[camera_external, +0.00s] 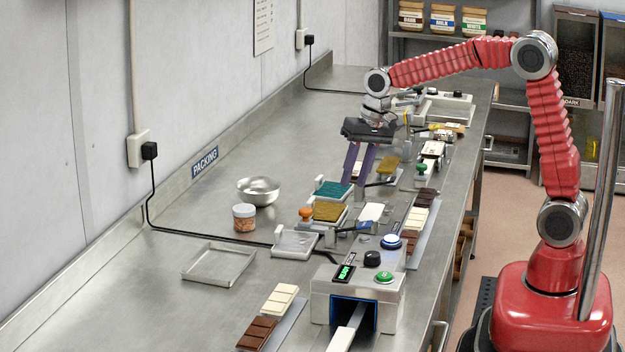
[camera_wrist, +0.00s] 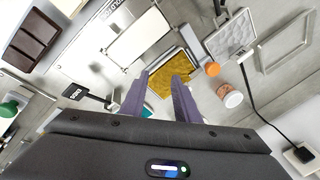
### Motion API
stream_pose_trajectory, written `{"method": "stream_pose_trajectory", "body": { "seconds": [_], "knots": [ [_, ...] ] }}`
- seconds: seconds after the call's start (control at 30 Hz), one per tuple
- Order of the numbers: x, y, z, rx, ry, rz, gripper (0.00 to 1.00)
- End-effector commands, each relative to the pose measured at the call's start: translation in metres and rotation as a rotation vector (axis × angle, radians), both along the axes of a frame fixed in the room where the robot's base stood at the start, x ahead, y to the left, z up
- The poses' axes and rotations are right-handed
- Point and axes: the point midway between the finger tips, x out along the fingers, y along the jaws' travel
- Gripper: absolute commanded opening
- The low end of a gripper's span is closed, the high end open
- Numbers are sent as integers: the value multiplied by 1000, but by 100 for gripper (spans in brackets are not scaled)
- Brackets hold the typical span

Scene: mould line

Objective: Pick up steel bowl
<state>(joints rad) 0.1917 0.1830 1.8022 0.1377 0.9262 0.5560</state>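The steel bowl (camera_external: 258,190) is round and shiny. It stands upright on the steel bench at the left, close to the wall, beside a small jar. My gripper (camera_external: 357,182) is above the bench to the right of the bowl, over the row of moulds, with its purple fingers pointing down. In the wrist view the two fingers of my gripper (camera_wrist: 160,100) are spread apart with nothing between them. A gold-coloured mould (camera_wrist: 173,75) shows beyond the fingertips. I cannot make out the bowl in the wrist view.
A jar of orange bits (camera_external: 244,218) stands just in front of the bowl. An empty metal tray (camera_external: 218,264) lies nearer the front. Teal (camera_external: 332,189) and gold (camera_external: 328,211) moulds stand right of the bowl. A black cable (camera_external: 190,233) runs along the bench. Behind the bowl the bench is clear.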

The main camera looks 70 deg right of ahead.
Motion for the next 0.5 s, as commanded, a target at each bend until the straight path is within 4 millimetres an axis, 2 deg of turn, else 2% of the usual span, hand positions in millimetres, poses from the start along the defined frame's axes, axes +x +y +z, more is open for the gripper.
{"method": "stream_pose_trajectory", "body": {
  "seconds": [0.3, 0.5],
  "knots": [
    [82, -26, -17, 137, 0, -385, 29],
    [133, -38, -16, 254, -14, -673, 29]
  ]
}}
